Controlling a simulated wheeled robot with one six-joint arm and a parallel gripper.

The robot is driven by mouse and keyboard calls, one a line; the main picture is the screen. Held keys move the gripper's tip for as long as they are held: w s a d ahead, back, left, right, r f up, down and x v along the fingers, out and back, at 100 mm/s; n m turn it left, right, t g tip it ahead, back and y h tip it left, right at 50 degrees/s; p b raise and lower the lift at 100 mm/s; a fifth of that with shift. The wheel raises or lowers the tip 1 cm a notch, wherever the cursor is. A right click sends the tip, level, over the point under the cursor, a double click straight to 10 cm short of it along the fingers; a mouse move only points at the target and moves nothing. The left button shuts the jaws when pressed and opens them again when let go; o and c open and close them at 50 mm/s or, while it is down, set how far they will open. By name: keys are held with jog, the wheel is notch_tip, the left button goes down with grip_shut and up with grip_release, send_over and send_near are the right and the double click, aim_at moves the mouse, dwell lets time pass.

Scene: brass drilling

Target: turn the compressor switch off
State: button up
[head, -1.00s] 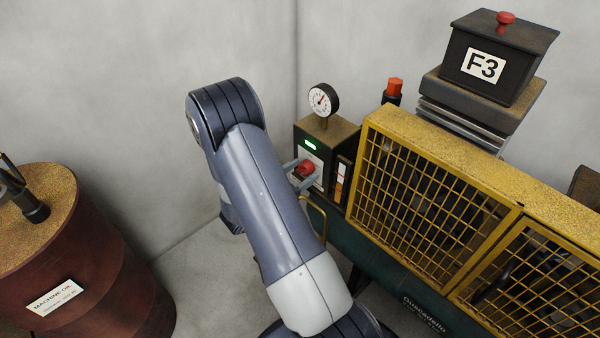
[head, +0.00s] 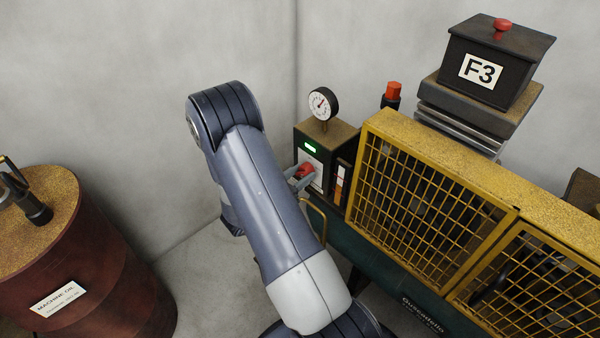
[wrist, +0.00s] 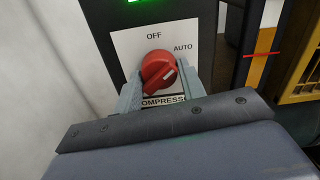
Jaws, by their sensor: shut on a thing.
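The compressor switch is a red rotary knob (wrist: 158,66) on a white plate (wrist: 125,45) marked OFF at the top and AUTO at the upper right. The lower word is partly hidden. A white mark shows on the knob's right side, not under OFF. My gripper (wrist: 159,86) is shut on the knob, one grey finger on its left and one on its right. In the head view the knob (head: 305,170) sits on the front of a dark control box (head: 340,133), with my gripper (head: 301,178) around it.
A green display (head: 310,148) is lit above the plate. A pressure gauge (head: 323,102) stands on the box. A yellow mesh guard (head: 430,200) is close on the right, with a yellow tube (head: 318,215) below the box. A red-brown drum (head: 90,270) stands at the left.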

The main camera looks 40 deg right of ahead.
jog(key=n+p, duration=0.3)
jog(key=n, duration=0.2)
jog(key=shift+r+p, duration=0.15)
jog(key=shift+p, duration=0.15)
jog(key=n+p, duration=0.2)
jog(key=n, duration=0.3)
jog(key=shift+s, duration=0.1)
jog(key=shift+n+p, duration=0.3)
jog(key=o, duration=0.9)
jog(key=shift+o, duration=0.2)
jog(key=s+a, duration=0.1)
jog(key=a, duration=0.9)
jog(key=shift+s+a, duration=0.25)
jog(key=shift+a, duration=0.1)
